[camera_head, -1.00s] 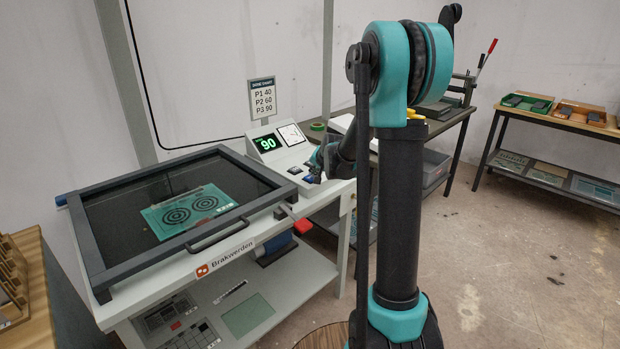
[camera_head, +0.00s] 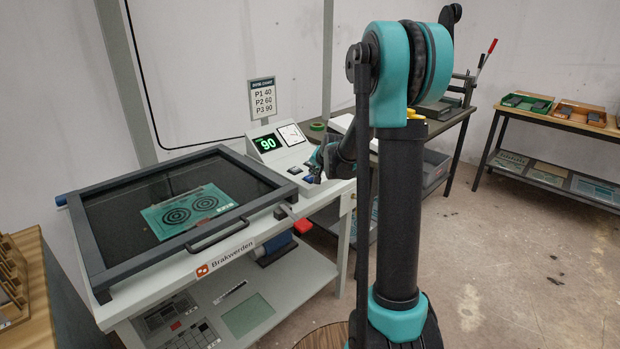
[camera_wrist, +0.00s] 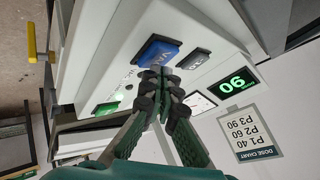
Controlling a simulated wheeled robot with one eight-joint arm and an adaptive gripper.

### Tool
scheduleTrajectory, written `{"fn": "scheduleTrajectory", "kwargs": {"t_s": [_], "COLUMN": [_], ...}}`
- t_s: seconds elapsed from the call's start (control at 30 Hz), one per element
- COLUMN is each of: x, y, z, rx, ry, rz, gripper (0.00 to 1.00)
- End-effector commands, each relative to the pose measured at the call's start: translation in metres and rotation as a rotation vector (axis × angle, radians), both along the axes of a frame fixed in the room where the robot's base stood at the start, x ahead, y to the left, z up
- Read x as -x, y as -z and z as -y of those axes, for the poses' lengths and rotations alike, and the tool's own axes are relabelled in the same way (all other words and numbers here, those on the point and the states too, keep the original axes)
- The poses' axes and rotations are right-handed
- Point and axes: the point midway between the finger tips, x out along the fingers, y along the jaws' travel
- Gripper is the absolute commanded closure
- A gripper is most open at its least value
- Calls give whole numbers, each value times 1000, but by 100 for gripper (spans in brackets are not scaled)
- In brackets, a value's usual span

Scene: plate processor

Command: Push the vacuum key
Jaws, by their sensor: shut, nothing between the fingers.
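A green display reads 90 (camera_wrist: 233,86), with a dial (camera_head: 291,134) next to it. A dose chart (camera_head: 262,99) stands behind. The closed dark-framed lid (camera_head: 110,200) covers a green plate (camera_head: 187,211) at left.

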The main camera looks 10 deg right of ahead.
Motion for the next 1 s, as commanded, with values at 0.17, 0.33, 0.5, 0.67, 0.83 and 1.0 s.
{"fn": "scheduleTrajectory", "kwargs": {"t_s": [0.17, 0.33, 0.5, 0.67, 0.83, 1.0], "x": [0, 0, 0, 0, 0, 0], "y": [0, -7, -23, -37, -52, -60], "z": [0, 0, 0, 0, 0, 0], "rx": [0, 0, 0, 0, 0, 0], "ry": [0, 0, 0, 0, 0, 0], "rz": [0, 0, 0, 0, 0, 0], "gripper": [100, 100, 100, 100, 100, 100]}}
